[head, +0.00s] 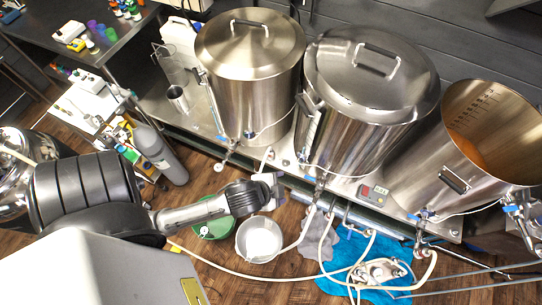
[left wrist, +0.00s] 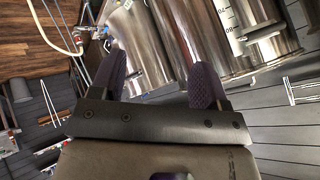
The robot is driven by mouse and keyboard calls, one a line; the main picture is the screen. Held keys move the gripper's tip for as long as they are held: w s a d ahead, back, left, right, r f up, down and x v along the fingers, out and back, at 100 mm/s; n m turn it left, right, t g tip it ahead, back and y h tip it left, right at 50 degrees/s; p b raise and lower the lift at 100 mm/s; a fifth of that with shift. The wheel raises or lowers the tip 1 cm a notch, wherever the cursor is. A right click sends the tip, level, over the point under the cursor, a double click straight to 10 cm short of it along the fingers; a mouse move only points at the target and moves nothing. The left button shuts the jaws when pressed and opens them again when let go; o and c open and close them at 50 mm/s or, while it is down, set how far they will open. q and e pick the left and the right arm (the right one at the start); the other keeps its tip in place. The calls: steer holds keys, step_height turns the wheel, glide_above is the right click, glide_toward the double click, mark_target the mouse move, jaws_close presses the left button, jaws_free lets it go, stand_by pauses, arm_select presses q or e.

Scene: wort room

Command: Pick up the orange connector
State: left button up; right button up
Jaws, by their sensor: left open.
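I cannot make out the orange connector for certain in either view. Tiny orange spots show among the small items at the top left of the head view, too small to identify. My left gripper (head: 268,188) is in front of the kettles, above the floor and close to a white bucket. In the left wrist view the left gripper (left wrist: 160,82) has its two dark, textured fingers wide apart with nothing between them. Steel vessels show beyond the fingers. My right gripper is not in view.
Two lidded kettles (head: 250,45) (head: 370,70) and an open kettle (head: 470,150) stand on a steel bench. A white bucket (head: 260,238), green bucket (head: 212,228), blue cloth (head: 345,255) and hoses (head: 240,272) crowd the floor. A cluttered cart (head: 90,105) and grey cylinder (head: 160,152) stand left.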

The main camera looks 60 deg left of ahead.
arm_select(q)
steer(key=w+f+m+t+h+b, duration=0.2)
steer(key=w+m+t+b, duration=0.35)
steer(key=w+m, duration=0.25)
steer(key=w+f+m+t+h+b, duration=0.2)
steer(key=w+m+t+b, duration=0.2)
steer(key=w+m+b, duration=0.35)
steer(key=n+g+y+b, duration=0.3)
steer(key=n+g+b, duration=1.5)
steer(key=n+b, duration=1.3)
glide_above(270, 153)
steer(key=a+b, duration=0.1)
steer(key=b, duration=0.1)
steer(key=shift+m, duration=0.85)
steer(key=f, duration=3.6)
steer(key=shift+w+f, duration=0.1)
steer(key=shift+w, duration=0.3)
steer(key=shift+f, duration=0.75)
steer(key=f+b, duration=0.1)
steer(key=f, duration=0.2)
steer(key=f+b, duration=0.1)
steer(key=f, duration=0.1)
steer(key=shift+s+d+b, duration=0.15)
steer(key=shift+d+b, duration=0.1)
steer(key=shift+b, duration=0.05)
